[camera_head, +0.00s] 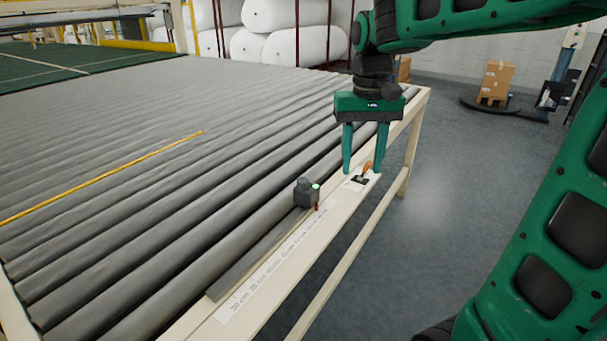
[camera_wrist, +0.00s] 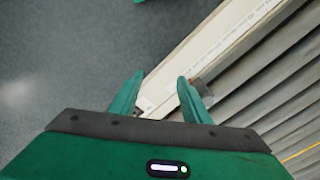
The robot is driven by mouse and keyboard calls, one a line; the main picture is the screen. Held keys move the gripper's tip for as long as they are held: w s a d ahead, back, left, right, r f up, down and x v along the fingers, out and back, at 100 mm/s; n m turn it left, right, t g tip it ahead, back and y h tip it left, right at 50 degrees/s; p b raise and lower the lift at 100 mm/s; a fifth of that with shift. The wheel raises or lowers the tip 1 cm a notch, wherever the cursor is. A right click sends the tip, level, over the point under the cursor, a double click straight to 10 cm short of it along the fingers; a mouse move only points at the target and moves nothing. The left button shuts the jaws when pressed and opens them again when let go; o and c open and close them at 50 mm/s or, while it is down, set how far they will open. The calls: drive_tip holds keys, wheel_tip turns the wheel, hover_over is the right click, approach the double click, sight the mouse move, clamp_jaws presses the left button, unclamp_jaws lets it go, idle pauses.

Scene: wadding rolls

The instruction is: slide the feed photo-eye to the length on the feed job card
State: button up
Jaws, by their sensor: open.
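My gripper (camera_head: 362,172) is open and empty, pointing down above the card. In the wrist view its fingers (camera_wrist: 158,90) are apart.
The roller conveyor (camera_head: 150,170) fills the left, with a yellow strip (camera_head: 105,176) across it. White wadding rolls (camera_head: 290,48) are stacked behind. A cardboard box (camera_head: 497,80) stands at the back right. The grey floor right of the beam is clear.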

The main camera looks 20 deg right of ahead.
wheel_tip(320, 180, up, 3)
drive_tip(key=n, duration=0.2)
hover_over(303, 179)
wheel_tip(303, 179, down, 10)
drive_tip(key=shift+a+f, duration=0.1)
drive_tip(key=shift+f, duration=0.1)
drive_tip(key=shift+c, duration=0.6)
drive_tip(key=shift+s, duration=0.1)
clamp_jaws()
